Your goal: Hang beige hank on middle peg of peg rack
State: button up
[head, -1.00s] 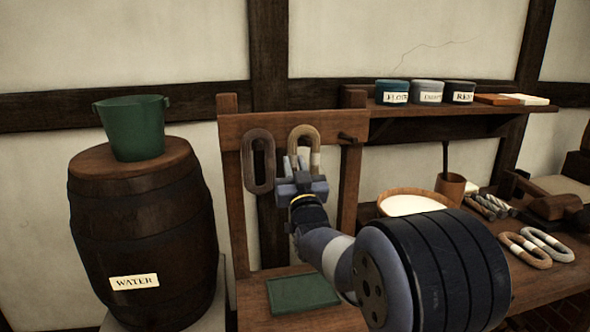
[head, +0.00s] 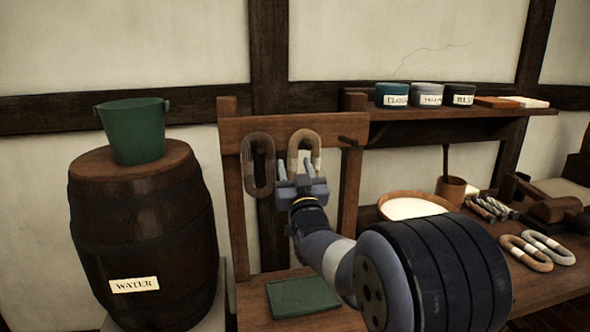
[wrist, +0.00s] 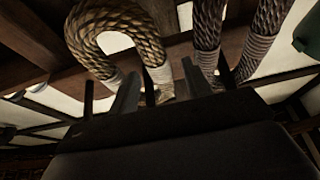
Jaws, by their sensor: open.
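The beige hank (head: 304,145), a loop with a pale binding, is upright against the middle of the peg rack (head: 345,128). The middle peg itself is hidden, so I cannot see how the loop sits on it. My gripper (head: 302,178) is open just below and in front of the hank's lower part. In the wrist view, the beige hank (wrist: 118,32) shows with its bound end near the open fingers; contact is unclear. The rack's right peg (head: 351,141) is bare.
A grey-brown hank (head: 259,165) hangs left of the beige one, close to my gripper. A shelf with jars (head: 425,95) is at the right. Below are a bowl (head: 412,207), two hanks (head: 535,250) and a green pad (head: 303,296). A barrel (head: 143,235) carries a green bucket (head: 135,132).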

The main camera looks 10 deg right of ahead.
jog(key=b+v, duration=0.2)
jog(key=v, duration=0.8)
jog(key=shift+s, duration=0.4)
jog(key=shift+w, duration=0.1)
jog(key=p+x, duration=0.2)
jog(key=x, duration=0.8)
jog(key=shift+w+r, duration=0.1)
jog(key=shift+w, duration=0.3)
jog(key=shift+s+r+p, duration=0.15)
jog(key=shift+p, duration=0.35)
jog(key=shift+f+b, duration=0.25)
jog(key=shift+b, duration=0.05)
